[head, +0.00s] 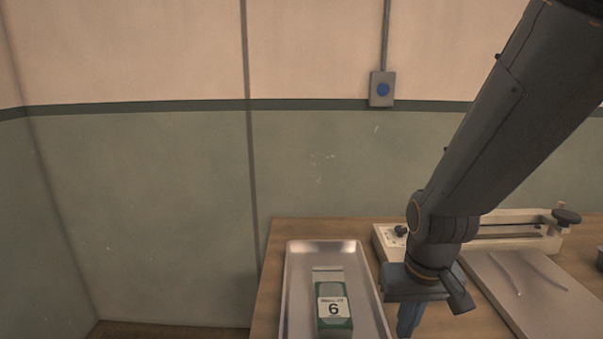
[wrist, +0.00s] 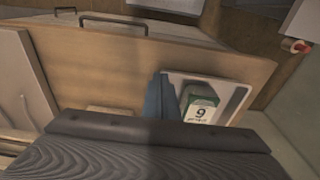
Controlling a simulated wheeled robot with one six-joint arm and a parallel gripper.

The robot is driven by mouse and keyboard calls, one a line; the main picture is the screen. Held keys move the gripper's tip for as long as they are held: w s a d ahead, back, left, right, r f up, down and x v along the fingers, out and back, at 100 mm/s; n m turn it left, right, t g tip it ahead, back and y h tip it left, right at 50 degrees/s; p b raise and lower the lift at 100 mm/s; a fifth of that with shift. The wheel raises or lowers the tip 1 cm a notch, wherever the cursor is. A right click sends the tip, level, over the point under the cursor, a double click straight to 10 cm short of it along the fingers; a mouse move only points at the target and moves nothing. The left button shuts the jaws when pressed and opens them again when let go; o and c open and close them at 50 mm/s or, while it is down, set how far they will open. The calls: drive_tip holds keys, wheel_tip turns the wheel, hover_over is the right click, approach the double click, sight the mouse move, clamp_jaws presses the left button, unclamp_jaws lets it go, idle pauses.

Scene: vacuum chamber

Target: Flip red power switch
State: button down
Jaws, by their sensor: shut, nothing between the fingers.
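My gripper (head: 408,318) has blue fingers, held together and pointing down, over the table beside the tray. Its fingers also show in the wrist view (wrist: 158,97), with nothing between them. A small cream part, seemingly of this machine, shows in the wrist view (wrist: 108,110). A small red item (wrist: 304,46) shows at the far right there, too small to identify.
A pale board (head: 497,287) with thin strips lies to the right. A grey wall box (head: 381,100) with a blue button hangs above. The wooden table (head: 270,290) ends left of the tray.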

idle(0.4)
drive_tip(key=w+d+r+b, duration=0.1)
drive_tip(key=w+d+r, duration=0.2)
drive_tip(key=w, duration=0.5)
drive_tip(key=w+d+r+t+b, duration=0.1)
drive_tip(key=w+d+r, duration=0.3)
drive_tip(key=w, duration=0.5)
drive_tip(key=w+d+r+t+b, duration=0.1)
drive_tip(key=w+d+r, duration=0.3)
drive_tip(key=w, duration=0.5)
drive_tip(key=shift+w+d, duration=0.15)
drive_tip(key=shift+d, duration=0.95)
drive_tip(key=shift+f, duration=0.1)
drive_tip(key=p+x, duration=0.1)
drive_tip(key=x, duration=0.3)
drive_tip(key=p+x, duration=0.1)
drive_tip(key=x, duration=0.3)
drive_tip(key=p+x, duration=0.1)
drive_tip(key=x, duration=0.3)
drive_tip(key=shift+s+f, duration=0.15)
drive_tip(key=shift+s, duration=0.25)
drive_tip(key=shift+f+p, duration=0.3)
drive_tip(key=shift+f, duration=0.55)
